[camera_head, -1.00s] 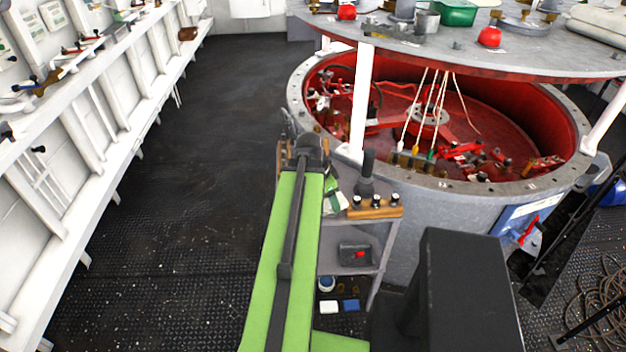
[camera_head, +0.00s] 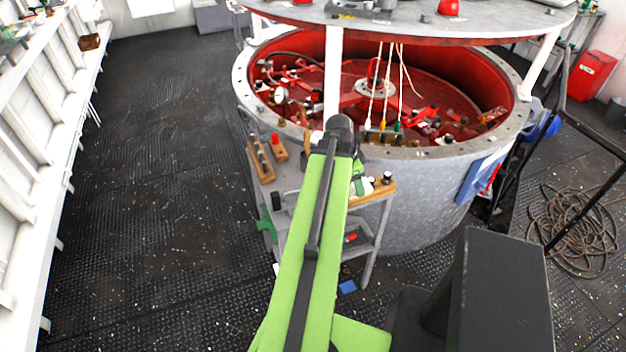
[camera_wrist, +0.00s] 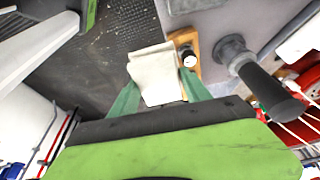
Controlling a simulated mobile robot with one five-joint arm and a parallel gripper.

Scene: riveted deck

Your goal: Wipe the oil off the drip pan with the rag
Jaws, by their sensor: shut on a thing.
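The off-white rag (camera_wrist: 153,72) is between the green fingers of my gripper (camera_wrist: 158,88) in the wrist view. My gripper is shut on it, and the cloth sticks out beyond the fingertips. The rag is beside a wooden block (camera_wrist: 193,40) with a dark-topped knob. In the head view my green arm hides most of the gripper, which shows only as small green bits by the trolley's right side. I cannot make out the drip pan or oil for certain; a pale grey flat piece (camera_wrist: 195,5) is cut off at the top of the wrist view.
A grey trolley (camera_head: 290,178) with wooden holders stands against the large round drum (camera_head: 425,185) with a red interior. A black handle (camera_wrist: 270,92) rises near the gripper. Coiled rope (camera_head: 572,230) lies at right. The deck (camera_head: 150,190) at left is clear.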

